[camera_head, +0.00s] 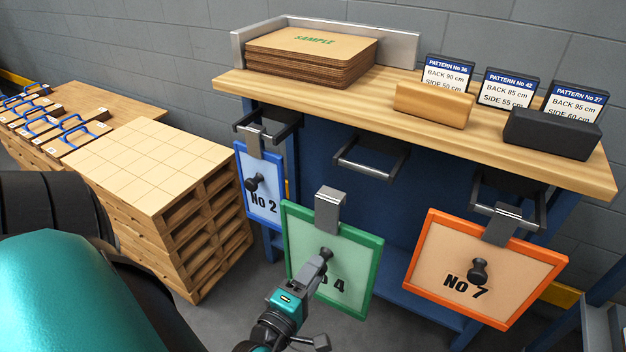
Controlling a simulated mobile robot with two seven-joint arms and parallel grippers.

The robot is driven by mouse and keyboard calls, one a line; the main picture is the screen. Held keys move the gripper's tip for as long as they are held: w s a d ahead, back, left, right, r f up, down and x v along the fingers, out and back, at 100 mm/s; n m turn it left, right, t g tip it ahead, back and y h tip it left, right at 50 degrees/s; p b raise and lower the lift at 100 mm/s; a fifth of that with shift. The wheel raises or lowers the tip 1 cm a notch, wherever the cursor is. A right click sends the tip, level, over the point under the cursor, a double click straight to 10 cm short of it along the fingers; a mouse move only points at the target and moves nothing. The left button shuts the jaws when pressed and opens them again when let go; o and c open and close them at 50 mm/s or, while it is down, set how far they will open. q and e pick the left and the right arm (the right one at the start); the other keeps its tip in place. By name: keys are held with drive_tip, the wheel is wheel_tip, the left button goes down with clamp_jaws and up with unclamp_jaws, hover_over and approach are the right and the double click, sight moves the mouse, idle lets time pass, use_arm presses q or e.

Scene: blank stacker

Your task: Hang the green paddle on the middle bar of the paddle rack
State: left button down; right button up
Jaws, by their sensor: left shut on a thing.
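The green paddle (357,265), marked with a 4, hangs in the air in front of the bench, its grey hook (329,208) pointing up. My left gripper (322,262) is shut on the black knob on its face. The paddle rack is a row of dark bars under the bench top. The middle bar (363,168) is empty, above and a little right of the paddle's hook, and apart from it. The blue paddle (263,205), No 2, hangs on the left bar (262,126). The orange paddle (523,267), No 7, hangs on the right bar (507,200). My right gripper is not in view.
The wooden bench top (351,108) juts out above the bars. It carries a stack of sample sheets (312,62) and several pattern signs (507,88). Pallets with a gridded top (146,167) stand at the left. The blue and orange paddles flank the middle bar.

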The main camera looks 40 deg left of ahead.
use_arm(q)
drive_tip(key=shift+r+b+x, duration=0.1)
drive_tip(key=shift+b+x, duration=0.35)
drive_tip(key=shift+x, duration=1.95)
drive_tip(key=shift+r+b+x, duration=0.15)
drive_tip(key=shift+b+x, duration=0.3)
drive_tip(key=shift+x, duration=2)
drive_tip(key=w+a+f+b, duration=0.1)
drive_tip(key=w+f+b, duration=0.1)
drive_tip(key=w, duration=0.4)
drive_tip(key=shift+a+f+b, duration=0.15)
drive_tip(key=shift+a+b, duration=0.2)
drive_tip(key=shift+b, duration=0.55)
drive_tip(key=shift+w, duration=0.1)
